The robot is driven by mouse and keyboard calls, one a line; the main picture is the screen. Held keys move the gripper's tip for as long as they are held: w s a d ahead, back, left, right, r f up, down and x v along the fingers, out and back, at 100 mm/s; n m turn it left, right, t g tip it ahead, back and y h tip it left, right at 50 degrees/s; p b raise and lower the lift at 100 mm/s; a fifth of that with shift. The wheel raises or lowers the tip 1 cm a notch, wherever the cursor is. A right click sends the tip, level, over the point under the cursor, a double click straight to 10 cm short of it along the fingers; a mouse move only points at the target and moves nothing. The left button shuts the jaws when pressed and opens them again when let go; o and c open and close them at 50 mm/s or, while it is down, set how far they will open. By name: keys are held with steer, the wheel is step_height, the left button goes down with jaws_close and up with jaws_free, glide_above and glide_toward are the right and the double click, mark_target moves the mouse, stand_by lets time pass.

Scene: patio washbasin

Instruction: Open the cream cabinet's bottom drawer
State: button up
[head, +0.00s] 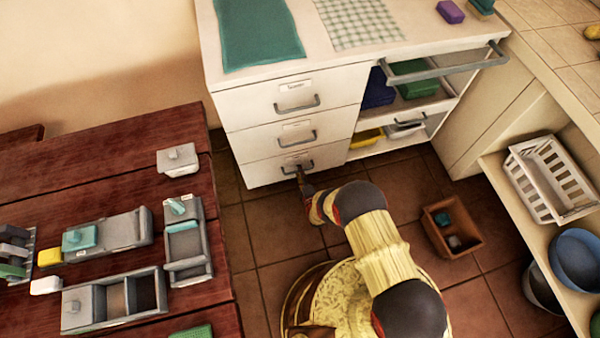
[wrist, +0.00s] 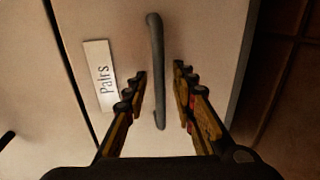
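The cream cabinet (head: 235,110) has a stack of three drawers on its left side. The bottom drawer (head: 262,172) is closed, flush with the front, with a grey bar handle (head: 298,168). My gripper (head: 300,172) is at this handle, small and partly hard to make out in the head view. In the wrist view the gripper (wrist: 160,85) is open, with one finger on each side of the handle (wrist: 156,60). Gaps show between both fingers and the bar. A label reading "Pairs" (wrist: 99,75) is on the drawer front beside the handle.
A dark red slatted table (head: 190,120) with grey trays stands at the left. An orange-brown bin (head: 450,227) is on the tiled floor right of my arm. A shelf with a white basket (head: 550,180) is at the right. Bare floor (head: 240,225) lies before the drawers.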

steer(key=shift+w+a+f, duration=0.1)
steer(key=shift+w, duration=0.4)
jaws_close()
stand_by(0.7)
